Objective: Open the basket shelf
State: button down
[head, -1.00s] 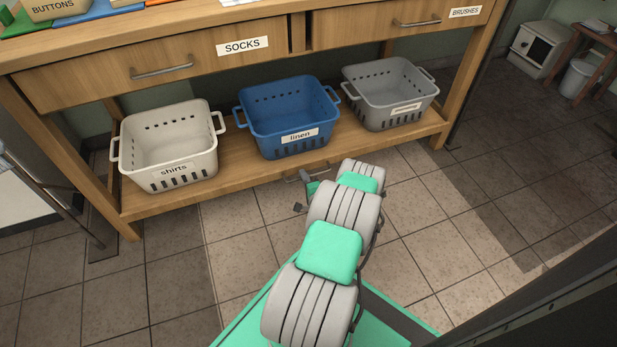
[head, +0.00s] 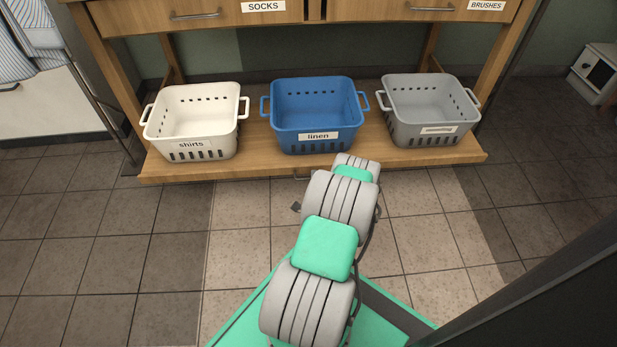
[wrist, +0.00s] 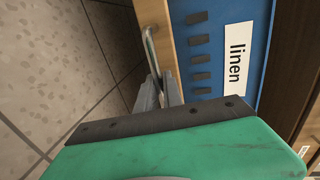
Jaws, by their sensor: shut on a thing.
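The basket shelf (head: 220,170) is a low wooden board under the workbench, with its front edge standing out in front of the bench legs. It carries a white shirts basket (head: 192,120), a blue linen basket (head: 315,115) and a grey basket (head: 430,110). A metal bar handle (wrist: 150,50) sits on the shelf's front edge, below the linen basket. My gripper (wrist: 159,92) is shut on this handle in the wrist view. In the head view my arm hides the gripper and most of the handle.
Above are the bench drawers, SOCKS (head: 215,14) and BRUSHES (head: 440,10), both shut. A metal-legged stand with striped cloth (head: 25,45) is at the left. A dark panel (head: 540,270) rises at the lower right. The tiled floor (head: 130,230) before the shelf is clear.

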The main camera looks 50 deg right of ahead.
jog(key=shift+s+a, duration=0.15)
jog(key=c, duration=1.5)
grip_release()
